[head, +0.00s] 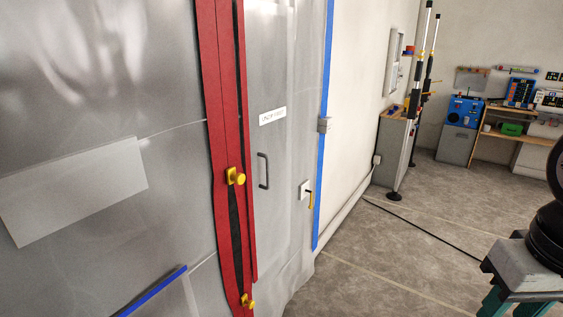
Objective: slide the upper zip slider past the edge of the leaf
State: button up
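The upper zip slider (236,176) is a yellow block with a round knob. It sits on the red zip strip (222,90) that runs down the grey plastic sheet. A lower yellow zip slider (247,301) sits near the bottom of the same strip. To the right is the leaf (285,180), a translucent grey panel with a dark handle (263,170) and a white label (272,116). The upper slider is level with the handle and left of the leaf's red edge (250,235). My gripper is not in view.
Blue tape (322,130) edges the sheet beside a white wall. A small switch plate (306,189) with a yellow tab is right of the leaf. Grey floor (410,250) is open at right. A grey cabinet (392,150), poles and a cluttered desk (515,136) stand behind.

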aim_at(239, 178)
jog(key=z, duration=0.65)
jog(key=k, duration=1.3)
jog(key=u, duration=1.15)
jog(key=i, duration=1)
jog(key=z, duration=0.05)
